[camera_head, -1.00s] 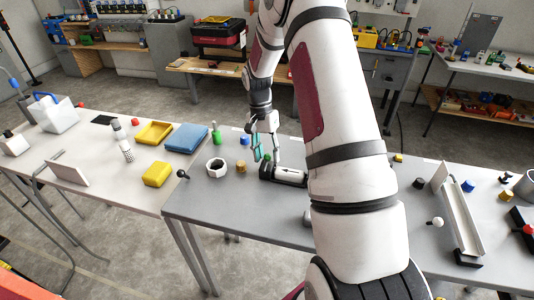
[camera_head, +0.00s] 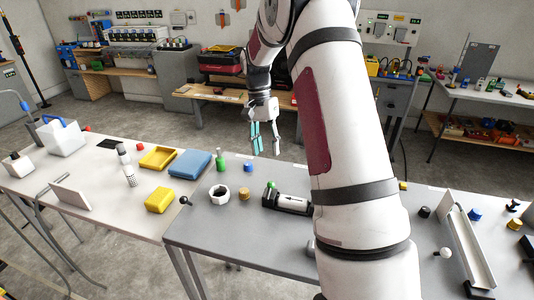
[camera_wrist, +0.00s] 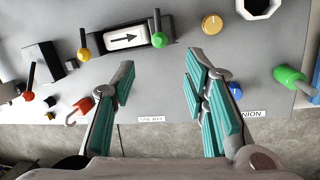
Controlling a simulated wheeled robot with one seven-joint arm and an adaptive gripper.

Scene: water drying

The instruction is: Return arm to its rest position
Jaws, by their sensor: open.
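My gripper (camera_head: 266,138) is open and empty, raised above the far edge of the grey table (camera_head: 225,233) in the head view. In the wrist view, its teal-padded fingers (camera_wrist: 168,98) are spread apart with only table and floor between them. My white and dark red arm crosses the middle of the head view and hides part of the table. Below and right of the gripper, a black holder (camera_head: 272,198) with a white arrow block (camera_head: 292,202) lies on the table, apart from the fingers. The holder also shows in the wrist view (camera_wrist: 98,45).
Near the gripper stand a green bottle (camera_head: 220,163), a blue cap (camera_head: 248,167), a brass knob (camera_head: 244,193) and a white hex ring (camera_head: 219,194). A white table (camera_head: 110,207) with a blue box (camera_head: 190,165) and yellow trays adjoins on the left. A sloped channel (camera_head: 466,240) stands right.

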